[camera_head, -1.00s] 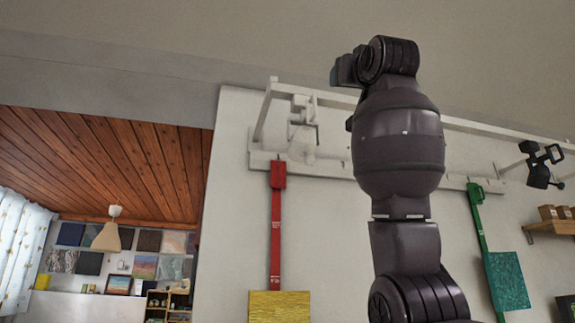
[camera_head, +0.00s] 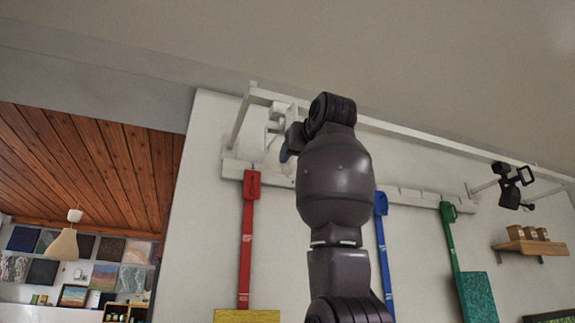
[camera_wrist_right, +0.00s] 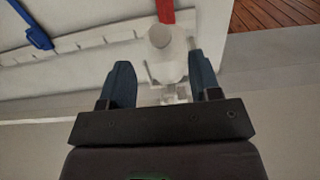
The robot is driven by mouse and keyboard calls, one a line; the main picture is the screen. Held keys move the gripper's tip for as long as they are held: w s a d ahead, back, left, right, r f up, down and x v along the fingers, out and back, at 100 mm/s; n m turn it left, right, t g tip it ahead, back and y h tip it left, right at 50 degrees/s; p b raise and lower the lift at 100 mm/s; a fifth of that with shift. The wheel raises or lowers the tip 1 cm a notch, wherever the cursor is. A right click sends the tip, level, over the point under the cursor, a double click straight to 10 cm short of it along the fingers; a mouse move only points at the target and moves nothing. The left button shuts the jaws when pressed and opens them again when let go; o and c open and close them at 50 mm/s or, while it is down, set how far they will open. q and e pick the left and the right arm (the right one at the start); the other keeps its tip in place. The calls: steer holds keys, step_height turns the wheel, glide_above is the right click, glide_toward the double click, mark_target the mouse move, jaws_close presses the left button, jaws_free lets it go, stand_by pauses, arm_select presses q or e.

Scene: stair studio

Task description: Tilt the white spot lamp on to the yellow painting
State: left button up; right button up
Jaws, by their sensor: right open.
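The white spot lamp (camera_head: 277,112) hangs from the white rail near its left end, partly hidden by my right arm. In the right wrist view the lamp (camera_wrist_right: 168,66) shows between and beyond the fingers, its round part (camera_wrist_right: 160,37) toward the red strap. My right gripper (camera_wrist_right: 160,62) is open, with one blue finger on each side of the lamp; I cannot tell whether either touches it. In the head view the right gripper (camera_head: 286,146) is mostly hidden behind its wrist. The yellow painting (camera_head: 247,316) is at the bottom edge, below the red strap. My left gripper is not in view.
A red strap (camera_head: 247,240), a blue strap (camera_head: 382,235) and a green strap (camera_head: 452,240) hang on the wall. A black spot lamp (camera_head: 510,188) is at the rail's right end, above a wooden shelf (camera_head: 530,246). The white rail (camera_head: 420,138) runs close overhead.

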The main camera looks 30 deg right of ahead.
mark_target(289, 168)
steer(key=p+x, duration=0.1)
steer(key=x, duration=0.4)
steer(key=shift+d+r+p, duration=0.1)
steer(key=shift+p, duration=0.3)
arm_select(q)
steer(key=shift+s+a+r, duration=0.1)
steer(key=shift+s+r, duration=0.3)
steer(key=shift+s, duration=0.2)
arm_select(e)
steer(key=shift+w+d, duration=0.15)
steer(key=shift+w, duration=0.5)
